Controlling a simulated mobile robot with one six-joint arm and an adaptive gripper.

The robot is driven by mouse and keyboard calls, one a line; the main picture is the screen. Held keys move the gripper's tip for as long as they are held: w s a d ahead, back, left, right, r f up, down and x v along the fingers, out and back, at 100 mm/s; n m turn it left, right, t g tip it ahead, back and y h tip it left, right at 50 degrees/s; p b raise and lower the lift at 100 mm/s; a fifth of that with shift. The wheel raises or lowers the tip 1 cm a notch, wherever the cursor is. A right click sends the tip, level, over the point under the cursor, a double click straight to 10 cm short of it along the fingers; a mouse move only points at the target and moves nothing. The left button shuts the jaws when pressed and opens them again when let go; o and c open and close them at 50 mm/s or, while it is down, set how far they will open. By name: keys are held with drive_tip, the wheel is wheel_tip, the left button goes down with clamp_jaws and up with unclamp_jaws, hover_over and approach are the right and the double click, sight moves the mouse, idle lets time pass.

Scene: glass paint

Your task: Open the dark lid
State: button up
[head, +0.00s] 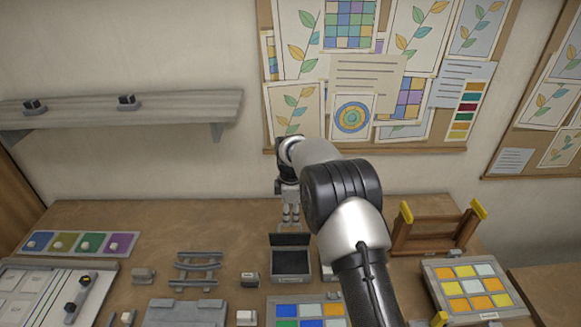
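A small dark grey box (291,279) sits on the workbench at the middle of the head view. A dark lid panel (290,240) stands up along the back edge of the box, and the box's dark inside shows in front of it. My gripper (291,222) points down just behind and above the lid panel. Its two fingers look close together with a narrow gap, and nothing clear shows between them. I cannot tell whether the fingertips touch the lid. My arm crosses the right of the box area and hides part of the bench.
A tray of blue, green and orange squares (287,310) lies in front of the box. A grey block (250,279) and a grey rack (196,266) stand to the left. A wooden frame with yellow corners (432,234) stands to the right. The bench behind the box is mostly clear.

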drive_tip(key=w+r+p, duration=0.2)
drive_tip(key=r+p, duration=0.6)
drive_tip(key=w+r+p, duration=0.2)
drive_tip(key=r+p, duration=0.6)
drive_tip(key=r, duration=0.1)
drive_tip(key=shift+w+r+p, duration=0.15)
drive_tip(key=shift+w+p, duration=0.15)
drive_tip(key=shift+w, duration=0.1)
idle(0.7)
idle(0.5)
wheel_tip(320, 180, up, 8)
drive_tip(key=shift+s+f, duration=0.15)
drive_tip(key=shift+f, duration=0.1)
idle(0.3)
